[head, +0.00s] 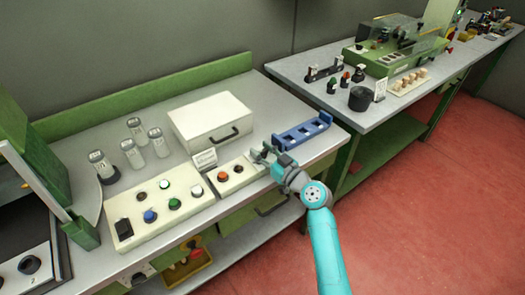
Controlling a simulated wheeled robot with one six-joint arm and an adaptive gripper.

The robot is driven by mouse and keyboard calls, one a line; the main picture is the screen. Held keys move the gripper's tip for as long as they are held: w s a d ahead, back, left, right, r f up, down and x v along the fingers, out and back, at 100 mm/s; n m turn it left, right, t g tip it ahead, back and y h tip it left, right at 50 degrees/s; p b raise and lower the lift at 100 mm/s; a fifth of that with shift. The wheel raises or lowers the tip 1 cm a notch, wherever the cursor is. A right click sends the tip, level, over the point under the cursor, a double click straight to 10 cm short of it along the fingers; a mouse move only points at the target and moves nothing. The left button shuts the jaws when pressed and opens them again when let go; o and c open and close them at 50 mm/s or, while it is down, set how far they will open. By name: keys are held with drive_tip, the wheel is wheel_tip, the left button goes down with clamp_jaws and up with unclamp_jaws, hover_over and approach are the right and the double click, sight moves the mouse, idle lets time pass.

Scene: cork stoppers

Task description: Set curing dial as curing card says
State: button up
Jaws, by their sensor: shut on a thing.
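A small cream control panel (228,184) lies on the left bench, with an orange button (222,176) and a dark round control (238,169) on top. My gripper (262,156) is at the right end of this panel, low over its top. It is shut on what appears to be the curing dial, which the fingers hide, so its setting cannot be read. A small white card (205,160) stands upright behind the panel's left end. Its print is too small to read.
A cream box with a handle (210,122) stands behind the panel. A blue rack (302,132) is right of my gripper. A larger button panel (160,212) and several glass jars (135,130) are to the left. Another bench (300,65) stands at back right.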

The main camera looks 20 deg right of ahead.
drive_tip(key=shift+f+n+g+y, duration=0.15)
drive_tip(key=shift+n+g+y, duration=0.25)
drive_tip(key=shift+n+y, duration=0.45)
drive_tip(key=o, duration=1.2)
drive_tip(key=shift+c, duration=0.2)
drive_tip(key=v, duration=1.2)
drive_tip(key=shift+d, duration=0.1)
